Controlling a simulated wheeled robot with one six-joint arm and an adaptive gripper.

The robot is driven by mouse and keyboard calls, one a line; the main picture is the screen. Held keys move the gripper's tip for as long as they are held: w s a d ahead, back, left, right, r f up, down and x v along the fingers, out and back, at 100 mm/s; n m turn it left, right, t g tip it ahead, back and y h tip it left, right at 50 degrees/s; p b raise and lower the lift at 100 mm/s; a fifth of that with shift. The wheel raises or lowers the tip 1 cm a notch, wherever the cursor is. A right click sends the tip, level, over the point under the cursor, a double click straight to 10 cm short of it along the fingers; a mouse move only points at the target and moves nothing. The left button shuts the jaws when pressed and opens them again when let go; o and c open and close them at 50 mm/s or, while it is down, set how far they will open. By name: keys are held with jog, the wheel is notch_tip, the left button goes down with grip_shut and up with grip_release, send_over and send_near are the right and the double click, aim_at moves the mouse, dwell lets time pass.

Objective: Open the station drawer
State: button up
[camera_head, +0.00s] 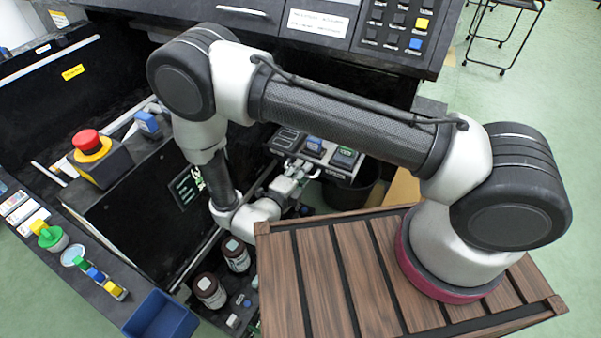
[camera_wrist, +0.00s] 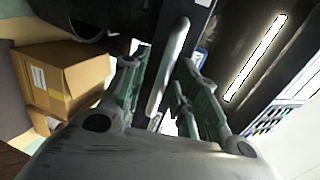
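My gripper (camera_head: 300,178) is low at the middle of the head view, in front of a black station part with a pale front edge. In the wrist view its two green-padded fingers (camera_wrist: 163,95) stand apart, one on each side of a pale metal bar handle (camera_wrist: 170,65). The bar runs between the fingers, and a gap shows on both sides. I cannot tell whether either finger touches it. The handle's dark panel (camera_wrist: 135,15) is only partly visible. In the head view my gripper hides the handle, and I cannot tell how far the drawer is out.
Two dark bottles (camera_head: 236,254) (camera_head: 210,290) stand lower left. A red emergency button (camera_head: 88,142) is at left. A cardboard box (camera_wrist: 60,80) shows in the wrist view.

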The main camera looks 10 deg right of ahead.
jog(key=v, duration=1.2)
dwell(0.4)
